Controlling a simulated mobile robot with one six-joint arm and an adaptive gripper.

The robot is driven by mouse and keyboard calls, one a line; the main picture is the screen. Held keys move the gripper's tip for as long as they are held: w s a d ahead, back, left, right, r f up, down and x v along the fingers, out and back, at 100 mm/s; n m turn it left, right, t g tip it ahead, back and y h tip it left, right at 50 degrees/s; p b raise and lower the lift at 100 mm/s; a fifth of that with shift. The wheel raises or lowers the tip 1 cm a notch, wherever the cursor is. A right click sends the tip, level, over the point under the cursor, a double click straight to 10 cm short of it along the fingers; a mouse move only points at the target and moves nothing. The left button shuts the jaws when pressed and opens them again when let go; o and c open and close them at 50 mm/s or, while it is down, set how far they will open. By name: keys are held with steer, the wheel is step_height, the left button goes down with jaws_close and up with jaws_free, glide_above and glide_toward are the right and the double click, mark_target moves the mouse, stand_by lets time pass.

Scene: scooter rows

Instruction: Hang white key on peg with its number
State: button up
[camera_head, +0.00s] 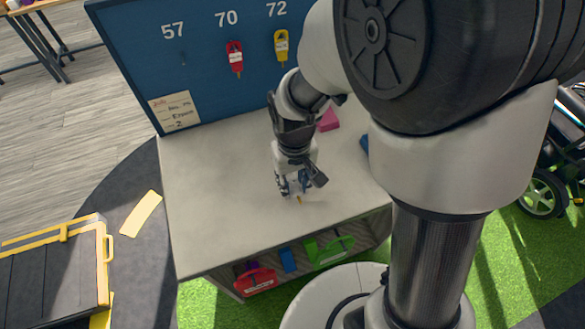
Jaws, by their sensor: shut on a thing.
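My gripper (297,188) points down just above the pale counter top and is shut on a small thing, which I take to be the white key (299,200). Only a small brass-coloured tip shows below the fingers. Its tag and number are hidden. The blue peg board (135,58) stands behind the counter with the numbers 57, 70 and 72 visible. The peg (183,61) under 57 is bare. A red key (235,57) hangs under 70 and a yellow key (281,46) under 72. My arm hides the board's right part.
The counter top (205,205) is clear left of my gripper. A pink object (328,120) and a blue object (365,145) lie behind and right. A note (175,111) is on the board's lower left. Red and green items sit in the shelf below. A yellow-black case (55,270) stands left.

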mark_target(294, 187)
steer(key=shift+f+b, duration=0.5)
steer(key=shift+f, duration=1.35)
steer(key=shift+f, duration=0.2)
steer(key=o, duration=0.8)
